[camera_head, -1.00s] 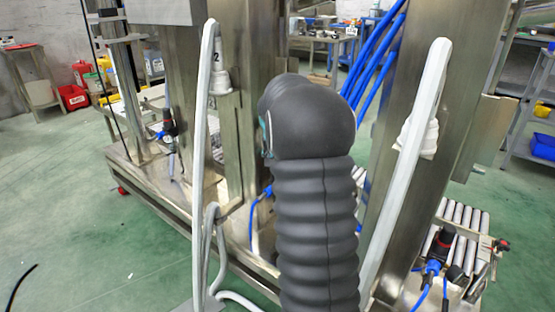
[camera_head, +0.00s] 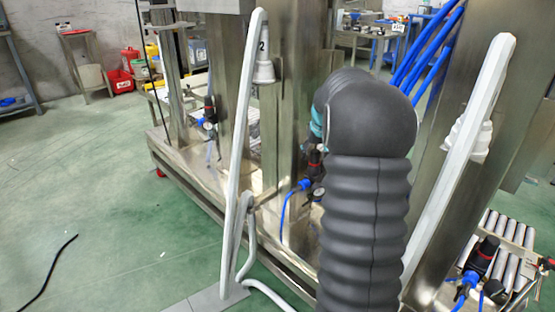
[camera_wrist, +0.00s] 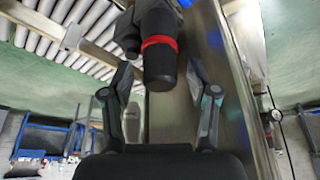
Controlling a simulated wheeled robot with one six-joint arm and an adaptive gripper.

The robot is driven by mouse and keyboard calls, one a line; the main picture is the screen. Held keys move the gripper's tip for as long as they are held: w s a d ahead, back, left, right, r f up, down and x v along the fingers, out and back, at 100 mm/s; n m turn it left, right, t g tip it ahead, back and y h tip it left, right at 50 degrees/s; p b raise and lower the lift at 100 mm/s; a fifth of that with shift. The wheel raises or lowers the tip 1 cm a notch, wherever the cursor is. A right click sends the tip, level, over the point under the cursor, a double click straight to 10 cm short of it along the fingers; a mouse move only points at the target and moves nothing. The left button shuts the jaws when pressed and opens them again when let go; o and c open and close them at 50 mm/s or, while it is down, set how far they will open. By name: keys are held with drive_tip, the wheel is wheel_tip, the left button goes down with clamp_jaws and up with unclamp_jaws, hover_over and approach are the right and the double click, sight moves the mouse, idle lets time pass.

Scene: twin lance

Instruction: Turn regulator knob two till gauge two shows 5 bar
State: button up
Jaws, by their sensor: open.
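In the wrist view, a black regulator knob (camera_wrist: 160,65) with a red ring hangs between the two fingers of my gripper (camera_wrist: 160,78). The gripper is open, with a finger on either side and no clear contact. A black-and-red regulator (camera_head: 315,160) with a small gauge (camera_head: 318,195) shows just left of my arm, partly covered. The gauge reading is too small to tell. A "2" is marked on the column (camera_head: 262,47); I cannot tell which regulator it belongs to.
Other regulators stand at the left (camera_head: 209,108) and lower right (camera_head: 484,254), the latter by a roller conveyor (camera_head: 508,262). Pale slanted bars (camera_head: 245,130) and steel columns flank my arm. Blue hoses (camera_head: 425,50) run behind.

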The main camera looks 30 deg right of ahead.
drive_tip(key=n+y, duration=0.2)
drive_tip(key=n, duration=0.3)
drive_tip(key=shift+b, duration=0.4)
drive_tip(key=n+y, duration=0.1)
drive_tip(key=n, duration=0.1)
drive_tip(key=n+y+p, duration=0.1)
drive_tip(key=n, duration=0.2)
drive_tip(key=shift+r+n+g, duration=0.1)
drive_tip(key=shift+n+g, duration=0.2)
drive_tip(key=shift+g, duration=0.1)
drive_tip(key=shift+s+r+n+p, duration=0.1)
drive_tip(key=shift+r+n+p, duration=0.15)
drive_tip(key=shift+n+p, duration=0.05)
drive_tip(key=v, duration=1.3)
drive_tip(key=s+a+m, duration=0.1)
drive_tip(key=s+a, duration=0.3)
drive_tip(key=a, duration=0.4)
drive_tip(key=s+a+r+m+h, duration=0.1)
drive_tip(key=s+a+m, duration=0.1)
drive_tip(key=s+a, duration=0.3)
drive_tip(key=s+a+m+h, duration=0.1)
drive_tip(key=s+a, duration=0.4)
drive_tip(key=a, duration=0.7)
drive_tip(key=shift+r+m, duration=0.35)
drive_tip(key=shift+m, duration=0.05)
drive_tip(key=shift+d, duration=0.1)
